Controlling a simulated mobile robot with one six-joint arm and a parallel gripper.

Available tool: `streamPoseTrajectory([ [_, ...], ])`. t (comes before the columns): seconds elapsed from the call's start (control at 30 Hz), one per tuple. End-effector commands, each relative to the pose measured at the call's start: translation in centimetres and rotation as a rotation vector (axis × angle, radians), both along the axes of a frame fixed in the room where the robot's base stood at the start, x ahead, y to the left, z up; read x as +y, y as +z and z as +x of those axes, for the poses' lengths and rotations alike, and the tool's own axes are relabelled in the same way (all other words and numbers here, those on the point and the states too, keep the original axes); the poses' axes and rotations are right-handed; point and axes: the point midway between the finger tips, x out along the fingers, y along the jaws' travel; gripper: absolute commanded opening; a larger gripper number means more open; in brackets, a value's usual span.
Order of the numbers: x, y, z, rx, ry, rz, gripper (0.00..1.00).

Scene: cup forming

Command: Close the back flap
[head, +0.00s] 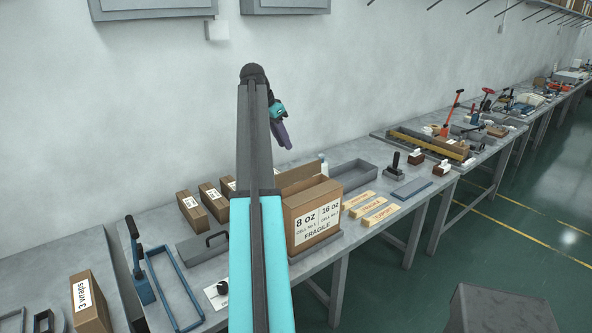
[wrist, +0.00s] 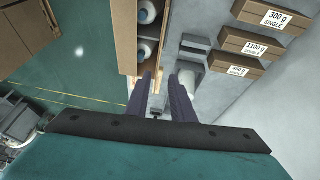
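The cardboard box (head: 313,218) stands on the table, its front label reading 8 oz, 16 oz and FRAGILE. Its back flap (head: 301,177) stands up along the rear edge; my arm hides the box's left part. The wrist view shows the box's open inside with white-and-blue rounded items (wrist: 147,50). A brown upright edge (wrist: 163,35) on the wall side appears to be the back flap seen nearly edge-on. My gripper (head: 283,135) is raised above and behind the box, fingers pointing down. In the wrist view its fingers (wrist: 164,88) are apart with nothing visible held between them.
Small labelled boxes (head: 191,211) stand near the wall. A grey tray (head: 354,176) and wooden label blocks (head: 373,210) lie right of the box. A blue frame (head: 174,289) and lever tool (head: 140,268) are at the left. Space above the box is open.

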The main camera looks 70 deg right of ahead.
Motion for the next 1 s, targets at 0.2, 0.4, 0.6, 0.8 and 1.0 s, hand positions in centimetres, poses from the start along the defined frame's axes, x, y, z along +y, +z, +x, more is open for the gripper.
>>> streamPoseTrajectory([
  [0.2, -0.6, -2.0, -0.8, 0.000, -0.003, 0.001, 0.22],
  [0.4, -1.3, -4.2, -1.4, 0.001, -0.002, 0.002, 0.22],
  [0.6, -2.0, -6.5, -2.1, 0.000, -0.002, 0.001, 0.22],
  [0.8, -2.8, -8.7, -2.7, 0.000, -0.002, 0.001, 0.22],
  [1.0, -3.4, -10.6, -3.2, 0.000, -0.002, 0.001, 0.22],
])
